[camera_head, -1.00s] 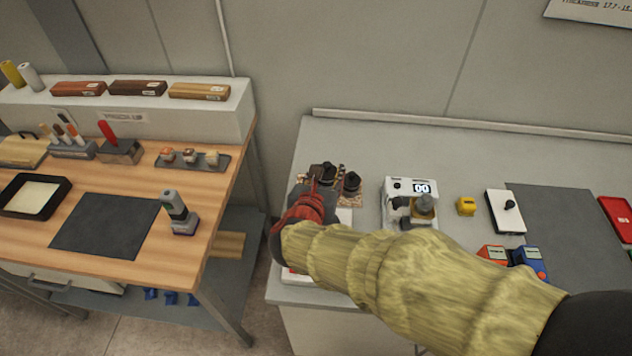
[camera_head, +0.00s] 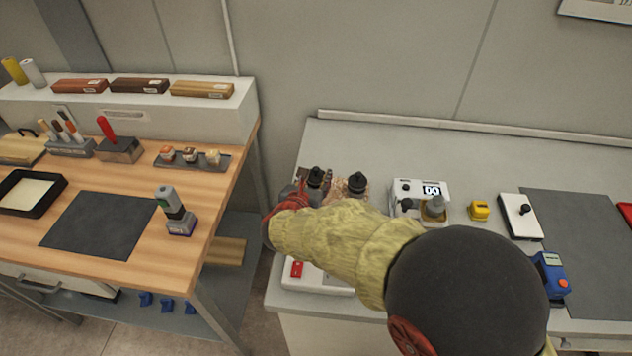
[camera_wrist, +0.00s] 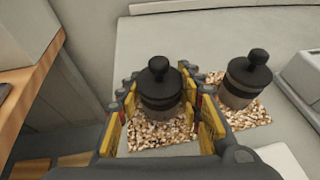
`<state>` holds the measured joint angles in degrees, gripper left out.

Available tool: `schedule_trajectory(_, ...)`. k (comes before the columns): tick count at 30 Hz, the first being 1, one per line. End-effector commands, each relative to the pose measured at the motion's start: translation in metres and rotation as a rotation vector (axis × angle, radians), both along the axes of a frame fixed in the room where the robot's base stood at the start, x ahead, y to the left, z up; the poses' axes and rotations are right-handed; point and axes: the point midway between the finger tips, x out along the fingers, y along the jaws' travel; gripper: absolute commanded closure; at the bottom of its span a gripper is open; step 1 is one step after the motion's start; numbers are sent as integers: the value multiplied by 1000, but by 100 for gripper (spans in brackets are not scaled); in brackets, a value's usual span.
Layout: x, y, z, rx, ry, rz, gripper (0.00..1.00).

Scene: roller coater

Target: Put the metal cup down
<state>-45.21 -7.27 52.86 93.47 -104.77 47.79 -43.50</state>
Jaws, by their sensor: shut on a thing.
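The metal cup (camera_wrist: 160,95) is a dark cylinder with a black knobbed top, upright between the fingers of my gripper (camera_wrist: 165,122) in the wrist view. The cup's knob also shows in the head view (camera_head: 316,177), where my gripper's red part and yellow-green sleeve hide most of it. My gripper is shut on the cup, one finger on each side. A speckled cork mat (camera_wrist: 148,139) lies under it. Whether the cup's base touches the mat is hidden by the fingers.
A similar knobbed cup (camera_wrist: 245,82) stands close on the right on its own speckled mat (camera_wrist: 248,115). Right of it is a white device (camera_head: 405,187) with a display. A wooden workbench (camera_head: 225,200) stands left, across a gap. Bare grey tabletop (camera_head: 340,145) lies behind the cups.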

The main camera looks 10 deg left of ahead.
Motion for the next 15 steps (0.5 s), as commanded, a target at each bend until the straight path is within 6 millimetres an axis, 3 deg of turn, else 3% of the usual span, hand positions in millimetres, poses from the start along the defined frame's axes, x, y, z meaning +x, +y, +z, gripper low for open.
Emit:
schedule_trajectory(11,0,1,-3,3,-3,0,96)
schedule_trajectory(12,0,0,-3,2,-2,0,63)
schedule_trajectory(15,0,0,-3,2,-2,0,57)
